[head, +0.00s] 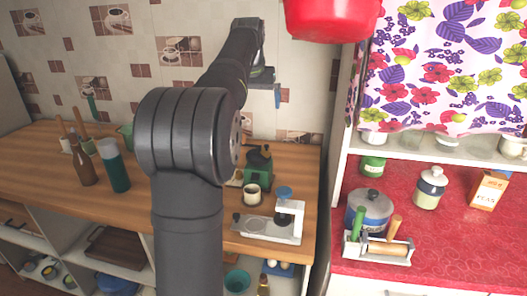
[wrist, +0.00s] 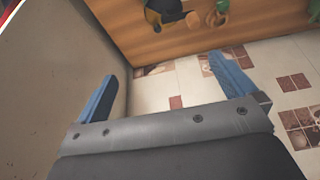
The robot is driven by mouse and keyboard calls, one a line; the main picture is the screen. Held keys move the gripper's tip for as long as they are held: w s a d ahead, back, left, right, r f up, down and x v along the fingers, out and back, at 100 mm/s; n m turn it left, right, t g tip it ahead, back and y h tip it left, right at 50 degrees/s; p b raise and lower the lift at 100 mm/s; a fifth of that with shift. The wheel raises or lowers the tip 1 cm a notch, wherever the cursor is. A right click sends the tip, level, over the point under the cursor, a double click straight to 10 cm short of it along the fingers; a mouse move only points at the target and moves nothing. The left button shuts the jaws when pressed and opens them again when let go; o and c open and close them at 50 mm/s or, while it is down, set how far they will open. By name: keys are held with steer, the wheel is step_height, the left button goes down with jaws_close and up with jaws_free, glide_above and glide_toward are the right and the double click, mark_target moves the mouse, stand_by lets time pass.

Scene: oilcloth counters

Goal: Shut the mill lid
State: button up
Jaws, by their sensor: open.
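The mill (head: 257,183) is a green box with a dark top, standing at the right part of the wooden counter near the tiled wall. Its dark upper part (head: 259,160) looks uneven, and I cannot tell how far its lid stands open. My gripper (head: 272,88) is high above the counter, above and apart from the mill. In the wrist view my gripper (wrist: 165,85) shows two blue fingers spread wide with nothing between them. A dark object (wrist: 165,14) at the top edge of that view may be the mill, partly cut off.
A cream mug (head: 252,193) stands just in front of the mill, and a white appliance (head: 270,226) is at the counter's front edge. Bottles (head: 113,165) stand at left. A red container (head: 330,18) is at the top. A pale side panel (wrist: 60,70) is close to one finger.

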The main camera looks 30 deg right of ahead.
steer(key=shift+s+a+r, duration=0.1)
steer(key=shift+s+r, duration=0.05)
steer(key=shift+r, duration=0.25)
